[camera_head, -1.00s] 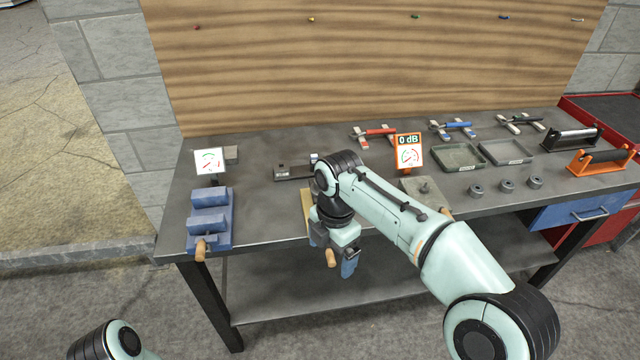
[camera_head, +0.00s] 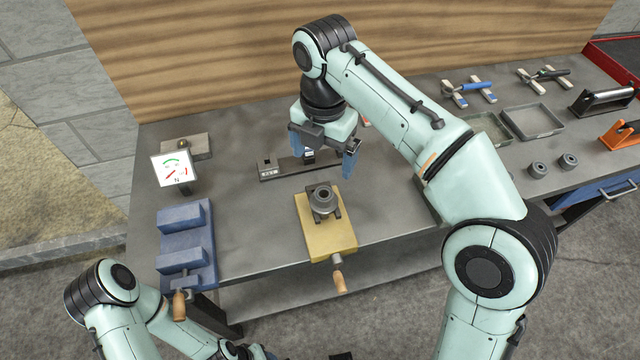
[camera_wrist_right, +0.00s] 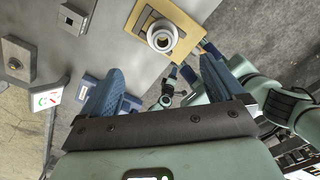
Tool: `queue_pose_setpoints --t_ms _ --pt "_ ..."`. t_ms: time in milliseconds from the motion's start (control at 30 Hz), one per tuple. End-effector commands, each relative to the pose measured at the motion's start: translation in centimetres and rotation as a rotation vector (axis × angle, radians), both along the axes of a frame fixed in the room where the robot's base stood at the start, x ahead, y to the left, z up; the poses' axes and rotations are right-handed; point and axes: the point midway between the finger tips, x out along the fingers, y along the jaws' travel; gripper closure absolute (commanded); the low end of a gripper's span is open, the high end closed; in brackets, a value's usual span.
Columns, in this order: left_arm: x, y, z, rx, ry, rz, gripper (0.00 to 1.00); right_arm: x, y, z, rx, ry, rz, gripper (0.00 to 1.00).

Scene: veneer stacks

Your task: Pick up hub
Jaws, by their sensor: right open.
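A grey round hub (camera_head: 323,198) with a hole in its top sits on a yellow fixture (camera_head: 330,242) with a wooden handle, near the bench's front edge. The hub also shows in the right wrist view (camera_wrist_right: 163,36), ahead of the jaws and apart from them. My right gripper (camera_head: 327,160) is open and empty, above the bench and behind the hub in the head view. Its two blue fingers (camera_wrist_right: 160,90) are spread wide in the wrist view. My left arm's end is low at the bottom edge of the head view, and its jaws are not clear.
A blue vise (camera_head: 186,245) and a dial gauge (camera_head: 174,170) stand at the left. A dark block (camera_head: 285,168) lies under my right gripper. Two more grey round parts (camera_head: 537,170) and a tray (camera_head: 533,121) lie at the right. The wooden backboard (camera_head: 200,60) rises behind.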

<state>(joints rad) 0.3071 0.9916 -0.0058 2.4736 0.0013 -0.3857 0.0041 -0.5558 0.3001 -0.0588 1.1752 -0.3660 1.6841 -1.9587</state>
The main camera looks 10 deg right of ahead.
Motion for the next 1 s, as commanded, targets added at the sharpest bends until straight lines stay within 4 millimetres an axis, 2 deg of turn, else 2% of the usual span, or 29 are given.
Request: queue_pose_setpoints --t_ms 100,300,567,833,1000 --pt "-0.6 0.0 -1.3 0.001 0.008 0.0 0.51 -0.2 0.0 -2.7 -0.002 0.007 0.0 0.04" --pt "-1.1 0.0 -2.5 0.0 0.014 0.001 0.51 -0.1 0.0 -6.3 -0.002 0.004 0.0 0.04" --pt "-1.3 0.0 -3.1 0.0 0.015 0.0 0.51 -0.1 0.0 -8.2 -0.002 0.004 -0.001 0.04" --pt "-1.7 0.0 -4.2 0.0 0.019 0.0 0.51 -0.3 -0.2 -12.1 -0.002 0.005 0.0 0.04" --pt "-1.7 0.0 -4.3 0.0 0.019 0.001 0.51 -0.3 -0.1 -12.7 -0.001 0.002 -0.001 0.04"
